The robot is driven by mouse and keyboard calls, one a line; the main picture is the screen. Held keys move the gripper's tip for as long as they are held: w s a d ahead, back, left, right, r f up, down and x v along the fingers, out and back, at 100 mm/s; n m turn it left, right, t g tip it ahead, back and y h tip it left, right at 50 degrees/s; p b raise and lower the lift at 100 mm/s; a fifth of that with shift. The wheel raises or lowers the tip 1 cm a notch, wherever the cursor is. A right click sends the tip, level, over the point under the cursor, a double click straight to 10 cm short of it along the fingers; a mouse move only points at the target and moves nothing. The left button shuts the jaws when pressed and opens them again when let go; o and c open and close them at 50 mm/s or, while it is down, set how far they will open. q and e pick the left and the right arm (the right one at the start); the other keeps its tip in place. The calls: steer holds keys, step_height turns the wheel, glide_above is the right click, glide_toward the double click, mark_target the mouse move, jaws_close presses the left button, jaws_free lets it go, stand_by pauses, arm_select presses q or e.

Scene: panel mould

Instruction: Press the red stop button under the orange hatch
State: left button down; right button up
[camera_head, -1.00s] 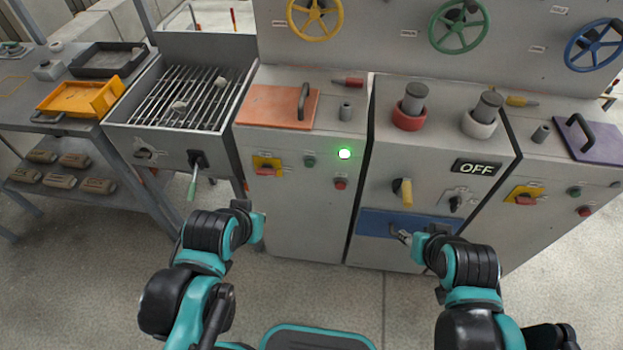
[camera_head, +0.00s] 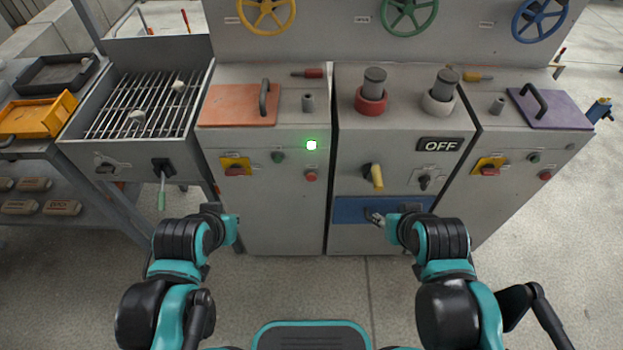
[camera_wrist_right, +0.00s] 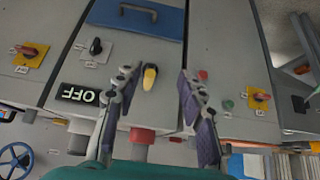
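The orange hatch (camera_head: 240,105) lies closed on top of the left grey cabinet, with a dark handle. On that cabinet's front below are a red button (camera_head: 311,175), a green button (camera_head: 278,157) and a red-on-yellow switch (camera_head: 236,167). The red button also shows in the right wrist view (camera_wrist_right: 203,75). My right gripper (camera_head: 378,219) is in front of the blue drawer, right of the red button. Its fingers are spread and empty in the right wrist view (camera_wrist_right: 158,80). My left gripper (camera_head: 215,209) is low and left of the red button; its fingers are not clear.
A lit green lamp (camera_head: 311,145) sits above the red button. The middle cabinet has a yellow knob (camera_head: 373,176), an OFF sign (camera_head: 440,144) and a blue drawer (camera_head: 350,210). A purple hatch (camera_head: 548,107) is at right. A grill (camera_head: 145,104) with a green-handled lever (camera_head: 162,192) stands left.

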jaws_close()
stand_by(1.2)
